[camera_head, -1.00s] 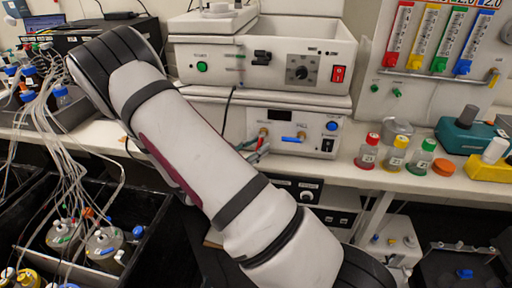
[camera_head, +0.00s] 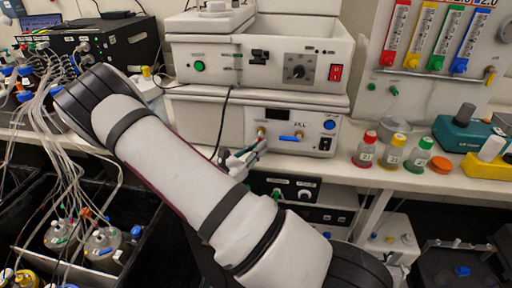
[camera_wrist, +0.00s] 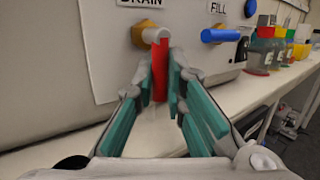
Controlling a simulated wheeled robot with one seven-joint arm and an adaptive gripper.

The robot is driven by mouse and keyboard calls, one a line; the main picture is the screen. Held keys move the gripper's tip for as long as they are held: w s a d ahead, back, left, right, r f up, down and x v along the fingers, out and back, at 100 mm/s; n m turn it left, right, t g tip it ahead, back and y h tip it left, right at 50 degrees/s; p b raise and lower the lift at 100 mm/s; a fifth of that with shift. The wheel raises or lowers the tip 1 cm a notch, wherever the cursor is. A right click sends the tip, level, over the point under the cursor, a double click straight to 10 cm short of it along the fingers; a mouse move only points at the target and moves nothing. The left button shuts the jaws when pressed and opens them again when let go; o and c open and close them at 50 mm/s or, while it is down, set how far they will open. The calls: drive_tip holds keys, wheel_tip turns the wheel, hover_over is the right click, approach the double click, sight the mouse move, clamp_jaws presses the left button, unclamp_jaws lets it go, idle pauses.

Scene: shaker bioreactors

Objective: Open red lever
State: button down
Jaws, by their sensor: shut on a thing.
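The red lever (camera_wrist: 160,66) hangs straight down from a white and orange valve (camera_wrist: 153,36) under the DRAIN label in the wrist view. My gripper (camera_wrist: 161,84) has its teal-padded fingers on either side of the lever, closed on it. In the head view my gripper (camera_head: 242,158) reaches up to the front of the lower white unit (camera_head: 195,108), at the drain valve (camera_head: 261,132). The lever itself is hard to make out there.
A blue lever (camera_wrist: 220,35) lies horizontal under the FILL label, right of the red one. Bottles with red, yellow and green caps (camera_head: 392,152) stand on the bench (camera_head: 345,172) to the right. A bin with tubed vessels (camera_head: 103,245) is at lower left.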

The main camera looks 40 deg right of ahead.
drive_tip(key=c, duration=1.6)
unclamp_jaws()
drive_tip(key=shift+c, duration=0.2)
drive_tip(key=shift+a, duration=0.1)
drive_tip(key=a+f, duration=0.2)
drive_tip(key=a, duration=0.9)
drive_tip(key=shift+s+a, duration=0.35)
drive_tip(key=shift+s, duration=0.05)
